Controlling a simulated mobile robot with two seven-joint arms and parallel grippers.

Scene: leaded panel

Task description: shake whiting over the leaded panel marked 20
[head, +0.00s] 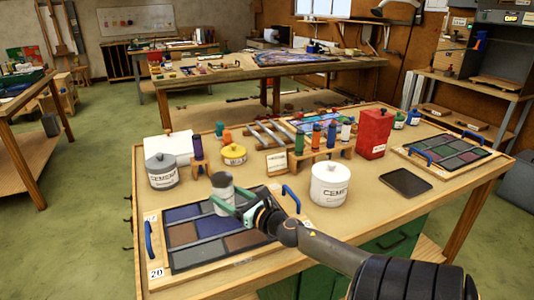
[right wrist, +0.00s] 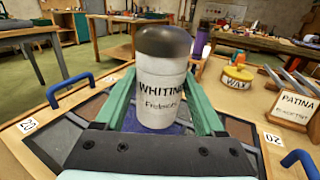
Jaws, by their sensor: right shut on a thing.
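The whiting shaker is a pale jar with a dark grey cap, labelled WHITING in the right wrist view (right wrist: 160,95); it also shows in the head view (head: 222,190). My right gripper (head: 236,209) is shut on it and holds it upright, over the far part of the leaded panel (head: 187,235). Its base is partly hidden, so I cannot tell its height above the panel. The panel has dark blue, grey and brown panes in a wooden tray with blue handles and 20 tags (head: 156,273), also seen in the right wrist view (right wrist: 27,125). My left gripper is not in view.
A grey cement pot (head: 162,178), a yellow wax pot (head: 234,155) and a white cement pot (head: 328,190) stand close around the panel. A patina sign (head: 276,162), bottle rack and red can (head: 374,135) stand behind.

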